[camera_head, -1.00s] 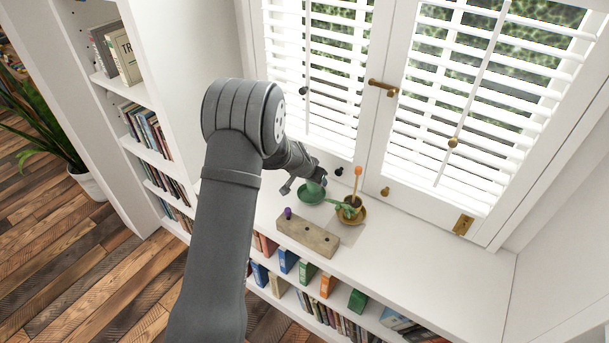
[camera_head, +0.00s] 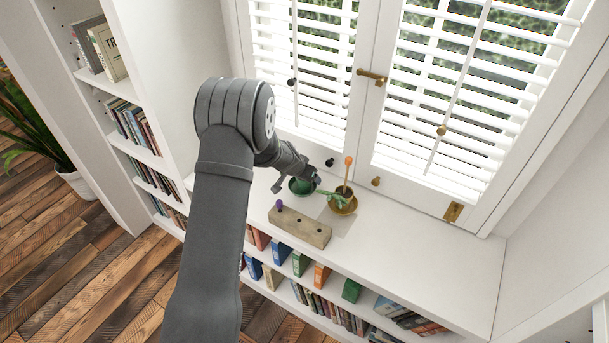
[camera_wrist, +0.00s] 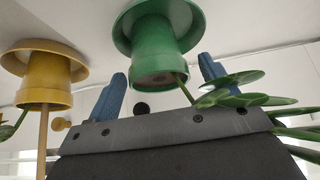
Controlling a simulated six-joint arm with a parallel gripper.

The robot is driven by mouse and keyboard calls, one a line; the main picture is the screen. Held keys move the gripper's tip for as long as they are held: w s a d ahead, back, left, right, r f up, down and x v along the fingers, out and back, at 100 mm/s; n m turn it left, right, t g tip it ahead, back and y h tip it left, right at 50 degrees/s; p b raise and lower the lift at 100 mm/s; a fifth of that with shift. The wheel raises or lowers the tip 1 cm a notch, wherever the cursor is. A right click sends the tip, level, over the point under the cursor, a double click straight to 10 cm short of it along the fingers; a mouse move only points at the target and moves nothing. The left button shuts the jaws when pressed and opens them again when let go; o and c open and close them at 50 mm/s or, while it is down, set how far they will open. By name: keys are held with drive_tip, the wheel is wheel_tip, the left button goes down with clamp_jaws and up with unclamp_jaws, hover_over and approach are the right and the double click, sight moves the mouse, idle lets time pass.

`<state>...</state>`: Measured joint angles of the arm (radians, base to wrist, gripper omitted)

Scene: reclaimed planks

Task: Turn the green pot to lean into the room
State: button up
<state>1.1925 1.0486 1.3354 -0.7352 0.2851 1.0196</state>
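The green pot (camera_head: 302,186) stands in its green saucer on the white shelf top below the shuttered windows, partly hidden by my gripper. Its leaves (camera_head: 329,197) reach right, toward the yellow pot (camera_head: 343,205). In the wrist view, which is upside down, the green pot (camera_wrist: 160,55) hangs centrally, with leaves (camera_wrist: 235,95) going off to the right. My gripper (camera_head: 298,181) is at the green pot; in the wrist view its two blue fingers (camera_wrist: 163,86) are wide apart, one on each side of the pot. I see gaps there and cannot tell any contact.
The yellow pot with an orange-tipped stick stands close on the right. A wooden block (camera_head: 300,228) with a purple knob (camera_head: 279,204) lies in front. Window frames and a brass handle (camera_head: 371,76) rise behind. The shelf top (camera_head: 420,250) is clear on the right.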

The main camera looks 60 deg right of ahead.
drive_tip(key=shift+a, duration=0.1)
drive_tip(key=v, duration=1.7)
drive_tip(key=shift+r, duration=0.15)
drive_tip(key=x, duration=1.7)
